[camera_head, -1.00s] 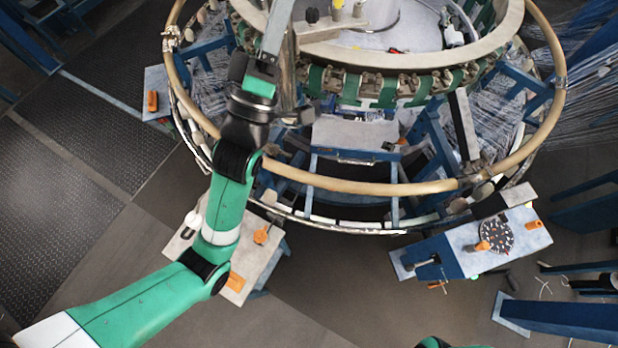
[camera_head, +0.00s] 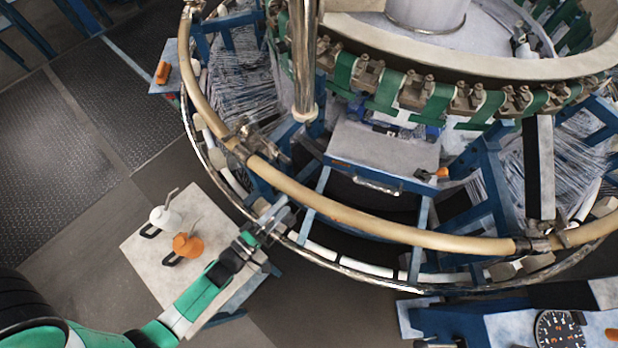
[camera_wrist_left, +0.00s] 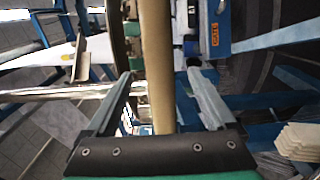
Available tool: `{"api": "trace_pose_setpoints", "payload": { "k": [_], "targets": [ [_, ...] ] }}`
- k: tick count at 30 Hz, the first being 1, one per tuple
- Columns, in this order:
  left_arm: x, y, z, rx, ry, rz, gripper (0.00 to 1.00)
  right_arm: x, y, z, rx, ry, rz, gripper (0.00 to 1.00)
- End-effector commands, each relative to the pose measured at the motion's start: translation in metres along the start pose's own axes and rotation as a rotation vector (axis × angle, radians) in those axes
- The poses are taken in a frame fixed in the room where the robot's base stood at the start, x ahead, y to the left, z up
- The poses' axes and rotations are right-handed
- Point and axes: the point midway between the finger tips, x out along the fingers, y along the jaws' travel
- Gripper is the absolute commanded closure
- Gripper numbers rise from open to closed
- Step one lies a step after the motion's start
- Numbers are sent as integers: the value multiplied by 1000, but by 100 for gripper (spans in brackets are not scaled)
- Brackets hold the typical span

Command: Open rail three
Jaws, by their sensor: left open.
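A tan tubular rail (camera_head: 350,218) curves around the front of the circular loom, with metal joints (camera_head: 240,142) at left and right (camera_head: 530,246). I cannot tell which section is rail three. My left gripper (camera_head: 272,218) is at the outer front-left of the ring, just outside and below the tan rail. In the left wrist view the gripper (camera_wrist_left: 160,75) is open, and the tan rail (camera_wrist_left: 156,50) runs upright in the picture between its two fingers. I cannot tell whether the fingers touch the rail. My right gripper is out of view.
A small table (camera_head: 145,248) stands left of the gripper with a white oil can (camera_head: 163,218) and an orange one (camera_head: 188,245). A vertical metal post (camera_head: 304,60) rises inside the ring. A table with a dial (camera_head: 558,328) is at the lower right. Floor at left is clear.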

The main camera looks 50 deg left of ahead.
Motion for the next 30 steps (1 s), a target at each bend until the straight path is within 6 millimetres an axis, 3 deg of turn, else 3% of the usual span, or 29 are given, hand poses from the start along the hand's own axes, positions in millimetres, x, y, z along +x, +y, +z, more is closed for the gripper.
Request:
{"api": "trace_pose_setpoints", "payload": {
  "k": [12, 17, 24, 25, 30],
  "targets": [
    [88, -1, 1, 1, -2, 4, 11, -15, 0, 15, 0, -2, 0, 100],
    [102, 0, 1, 1, -2, 3, 11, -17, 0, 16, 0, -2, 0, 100],
    [103, 1, 1, 1, -2, 2, 11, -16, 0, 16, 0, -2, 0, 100],
    [103, 1, 1, 1, -2, 2, 13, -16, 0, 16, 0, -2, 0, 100],
    [103, 1, 1, 2, -2, 2, 44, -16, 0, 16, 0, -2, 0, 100]
  ]
}}
